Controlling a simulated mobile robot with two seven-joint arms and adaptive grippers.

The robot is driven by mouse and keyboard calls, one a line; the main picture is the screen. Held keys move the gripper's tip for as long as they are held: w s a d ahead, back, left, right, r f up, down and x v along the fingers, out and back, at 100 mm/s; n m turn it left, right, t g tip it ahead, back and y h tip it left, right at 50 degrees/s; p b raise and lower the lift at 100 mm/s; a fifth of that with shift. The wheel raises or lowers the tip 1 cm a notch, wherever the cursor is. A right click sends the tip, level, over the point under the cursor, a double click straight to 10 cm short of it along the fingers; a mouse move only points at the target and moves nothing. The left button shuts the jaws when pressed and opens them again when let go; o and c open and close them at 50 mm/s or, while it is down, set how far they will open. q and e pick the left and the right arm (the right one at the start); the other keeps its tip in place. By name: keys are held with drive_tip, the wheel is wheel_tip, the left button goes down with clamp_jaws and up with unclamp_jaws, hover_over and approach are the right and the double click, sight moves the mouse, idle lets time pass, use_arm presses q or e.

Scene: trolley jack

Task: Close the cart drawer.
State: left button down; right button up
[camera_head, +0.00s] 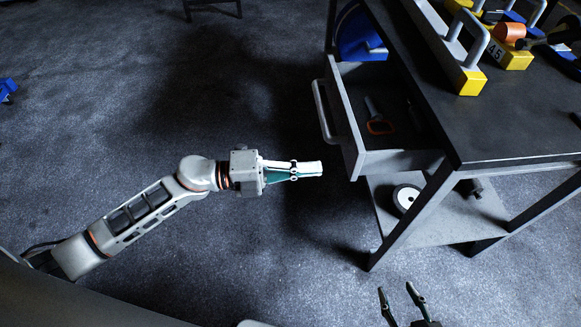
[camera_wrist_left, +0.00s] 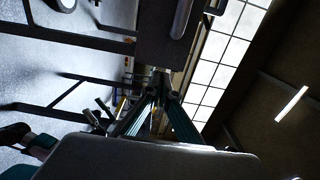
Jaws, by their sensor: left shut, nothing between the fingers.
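The cart (camera_head: 450,130) stands at the right in the head view. Its drawer (camera_head: 346,120) is pulled out to the left, with a grey bar handle (camera_head: 321,111) on its front. My left gripper (camera_head: 321,167) is shut and empty, pointing right. In the head view its tips are a little left of the drawer front's near corner, apart from the handle. In the left wrist view its fingers (camera_wrist_left: 160,88) come together below a dark panel that looks like the drawer front. My right gripper (camera_head: 399,290) is at the bottom edge, its fingers spread, with nothing between them.
A white roll (camera_head: 406,197) is on the lower shelf (camera_head: 440,222). Yellow-ended grey holders (camera_head: 468,80) and tools stand on the cart top.

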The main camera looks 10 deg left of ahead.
sight(353, 165)
use_arm(q)
drive_tip(key=x, duration=0.5)
drive_tip(key=shift+w+d, duration=0.15)
drive_tip(key=shift+d, duration=0.1)
drive_tip(key=shift+w+d, duration=0.15)
drive_tip(key=shift+d, duration=0.3)
drive_tip(key=shift+d, duration=0.1)
